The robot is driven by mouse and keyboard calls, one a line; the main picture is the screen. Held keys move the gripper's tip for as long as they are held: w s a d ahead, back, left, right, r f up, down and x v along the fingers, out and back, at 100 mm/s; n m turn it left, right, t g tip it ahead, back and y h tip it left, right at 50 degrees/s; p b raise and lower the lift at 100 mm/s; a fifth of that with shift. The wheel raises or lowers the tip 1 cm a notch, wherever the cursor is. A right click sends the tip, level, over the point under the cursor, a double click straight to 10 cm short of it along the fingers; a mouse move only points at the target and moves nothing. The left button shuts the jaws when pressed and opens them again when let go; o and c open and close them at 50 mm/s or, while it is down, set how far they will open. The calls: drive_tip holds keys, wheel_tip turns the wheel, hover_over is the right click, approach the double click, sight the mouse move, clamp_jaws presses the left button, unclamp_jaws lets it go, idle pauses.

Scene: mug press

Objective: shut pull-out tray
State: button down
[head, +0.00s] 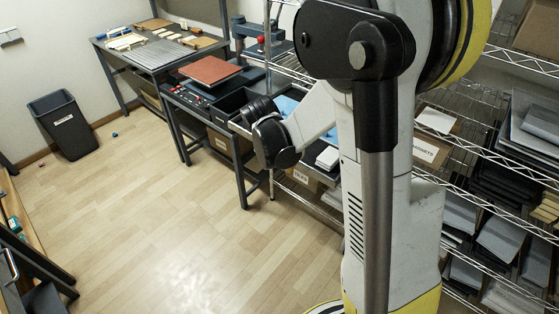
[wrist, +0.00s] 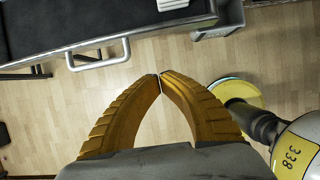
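In the wrist view, a dark flat panel with a pale metal front edge, which looks like the pull-out tray (wrist: 150,14), spans the upper left. A bright metal bar handle (wrist: 98,64) sticks out from its front edge. My gripper (wrist: 160,76) has orange ribbed fingers whose tips meet with nothing between them. In the picture the tips lie below and right of the handle, apart from it. In the head view my arm covers part of the bench with dark trays (head: 236,102), and my fingers are hidden. How far the tray is out is unclear.
A red board (head: 210,70) lies on the bench. A wire shelf (head: 470,150) with boxes and papers stands at the right. A black bin (head: 64,125) stands by the left wall. The wooden floor (head: 180,220) in front is mostly clear. A grey container (wrist: 216,20) shows beside the tray.

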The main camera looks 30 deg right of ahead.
drive_tip(key=w+d+f+b, duration=0.2)
drive_tip(key=d+f+b, duration=0.2)
drive_tip(key=d+f, duration=0.3)
drive_tip(key=shift+w+f+b, duration=0.15)
drive_tip(key=shift+f+b, duration=0.25)
drive_tip(key=shift+f, duration=0.4)
drive_tip(key=shift+d, duration=0.1)
